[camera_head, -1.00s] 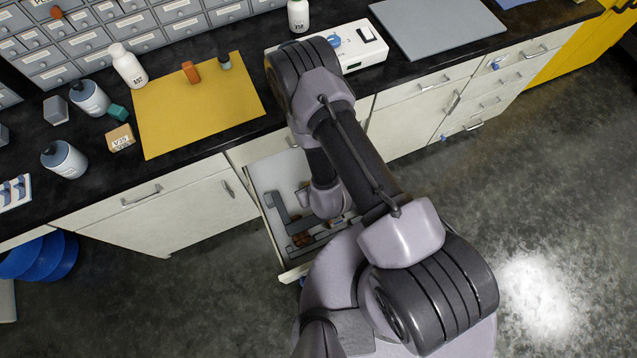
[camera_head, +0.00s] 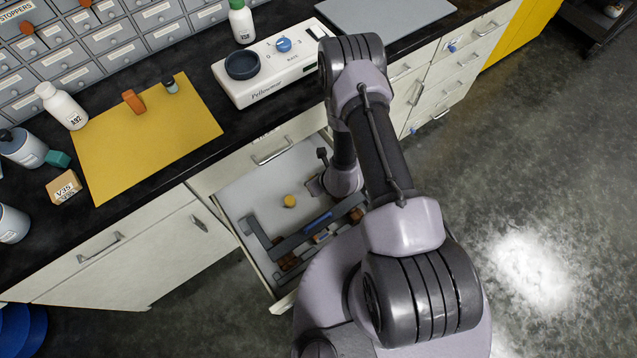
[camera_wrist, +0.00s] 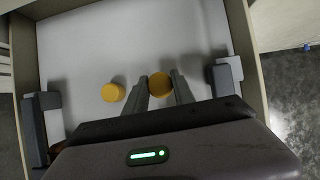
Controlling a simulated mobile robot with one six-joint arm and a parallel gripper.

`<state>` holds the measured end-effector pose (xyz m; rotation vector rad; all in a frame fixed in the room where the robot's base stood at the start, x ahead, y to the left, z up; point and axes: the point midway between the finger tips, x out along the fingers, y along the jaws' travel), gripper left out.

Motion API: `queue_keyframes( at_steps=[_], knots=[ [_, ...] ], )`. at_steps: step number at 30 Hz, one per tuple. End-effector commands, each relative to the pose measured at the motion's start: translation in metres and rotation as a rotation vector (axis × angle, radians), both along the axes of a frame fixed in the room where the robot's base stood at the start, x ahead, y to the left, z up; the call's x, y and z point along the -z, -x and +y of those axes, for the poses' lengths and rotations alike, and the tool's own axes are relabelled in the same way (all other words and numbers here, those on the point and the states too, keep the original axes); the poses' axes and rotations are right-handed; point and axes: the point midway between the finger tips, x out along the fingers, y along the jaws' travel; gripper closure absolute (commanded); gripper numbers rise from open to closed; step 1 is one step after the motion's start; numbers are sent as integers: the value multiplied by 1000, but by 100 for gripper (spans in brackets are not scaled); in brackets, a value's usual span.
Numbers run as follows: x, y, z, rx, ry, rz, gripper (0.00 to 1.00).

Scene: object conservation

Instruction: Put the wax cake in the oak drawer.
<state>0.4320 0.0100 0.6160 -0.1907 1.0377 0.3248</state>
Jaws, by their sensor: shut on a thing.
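The open drawer (camera_head: 262,187) under the counter has a pale floor and grey dividers, with its wooden wall (camera_wrist: 243,45) visible in the wrist view. I cannot read an oak label on it. One yellow piece (camera_head: 290,201) shows in the head view. My gripper (camera_head: 314,186) is partly hidden there by my arm.
Grey dividers (camera_head: 290,244) and small items fill the drawer's near part; its far floor is largely clear. On the counter are a white hotplate (camera_head: 262,85), a yellow mat (camera_head: 145,140), bottles and a box (camera_head: 63,187). Small grey drawers (camera_head: 105,37) stand behind.

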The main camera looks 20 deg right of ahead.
Motion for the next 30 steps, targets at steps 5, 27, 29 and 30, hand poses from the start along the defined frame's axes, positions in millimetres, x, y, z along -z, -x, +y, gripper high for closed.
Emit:
queue_keyframes(
  at_steps=[5, 27, 29, 30],
  knots=[
    [7, -13, -22, 0, -1, 1, 100],
    [41, -13, -21, 0, 0, 1, 60],
    [41, -13, -21, 0, 0, 1, 60],
    [41, -13, -21, 0, 0, 1, 60]
  ],
)
